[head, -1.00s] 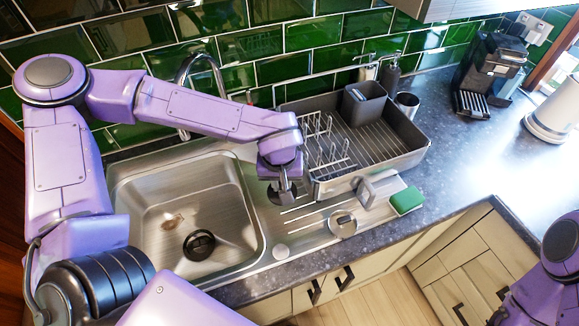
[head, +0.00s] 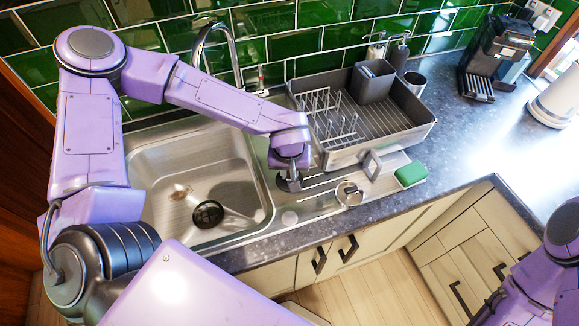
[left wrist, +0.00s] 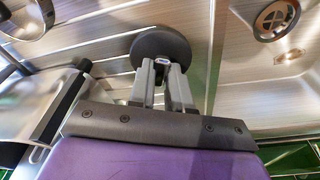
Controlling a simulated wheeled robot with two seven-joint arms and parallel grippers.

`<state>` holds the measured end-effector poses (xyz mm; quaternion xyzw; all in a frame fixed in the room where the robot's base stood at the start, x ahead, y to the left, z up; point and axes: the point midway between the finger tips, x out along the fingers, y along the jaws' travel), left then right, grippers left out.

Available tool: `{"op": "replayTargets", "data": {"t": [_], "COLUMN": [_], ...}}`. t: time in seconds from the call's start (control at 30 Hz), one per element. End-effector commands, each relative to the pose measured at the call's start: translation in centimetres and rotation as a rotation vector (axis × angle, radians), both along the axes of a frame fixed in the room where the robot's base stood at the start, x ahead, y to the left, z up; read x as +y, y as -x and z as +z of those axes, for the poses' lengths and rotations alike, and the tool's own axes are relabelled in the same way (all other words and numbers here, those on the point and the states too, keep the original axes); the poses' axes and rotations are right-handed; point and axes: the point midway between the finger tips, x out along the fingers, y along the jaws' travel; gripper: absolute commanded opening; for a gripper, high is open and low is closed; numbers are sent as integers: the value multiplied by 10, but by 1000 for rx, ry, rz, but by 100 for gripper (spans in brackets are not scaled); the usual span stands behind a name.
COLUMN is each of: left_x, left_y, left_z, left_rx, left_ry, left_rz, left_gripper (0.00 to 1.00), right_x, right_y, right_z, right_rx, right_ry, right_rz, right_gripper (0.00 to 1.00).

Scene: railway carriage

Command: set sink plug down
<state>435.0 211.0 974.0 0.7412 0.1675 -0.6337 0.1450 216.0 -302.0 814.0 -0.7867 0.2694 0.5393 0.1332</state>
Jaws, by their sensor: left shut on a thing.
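The sink plug is a dark grey round disc (head: 286,185) over the ribbed steel drainboard (head: 322,203), right of the sink bowl. My left gripper (head: 290,176) comes down on it from above and is shut on its middle. In the left wrist view the plug (left wrist: 160,42) lies flat beyond the closed fingertips (left wrist: 163,63), above or on the steel ribs. I cannot tell whether its underside touches the drainboard. Only part of my right arm shows at the right edge; its gripper is not in view.
The sink bowl (head: 165,165) with a dark drain (head: 208,214) is left of the plug. A grey dish rack (head: 393,140) stands behind right. A round metal strainer (head: 349,194), a grey handled item (head: 371,165) and a green sponge (head: 411,174) are to the right. A tap (head: 234,65) rises behind.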

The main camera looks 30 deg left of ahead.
Motion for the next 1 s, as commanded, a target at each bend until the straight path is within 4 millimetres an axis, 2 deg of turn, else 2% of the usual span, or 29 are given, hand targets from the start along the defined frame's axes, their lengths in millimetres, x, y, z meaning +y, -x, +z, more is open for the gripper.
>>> {"op": "replayTargets", "data": {"t": [0.63,0.67,0.73,0.77,1.0], "left_x": [0,0,0,0,0], "left_y": [0,0,0,0,0], "left_z": [-5,-5,-5,-5,-5], "left_rx": [0,0,0,0,0], "left_ry": [-1,-1,-1,0,-1], "left_rz": [1,1,1,1,1], "left_gripper": [0,22,44,48,48], "right_x": [0,0,0,0,0], "right_y": [0,0,0,0,0], "right_z": [-1,-1,-1,-1,-1], "right_rx": [-1,-1,-1,-1,-1], "right_ry": [1,1,1,1,1], "right_rz": [0,0,0,0,0], "right_gripper": [43,43,43,43,43]}}
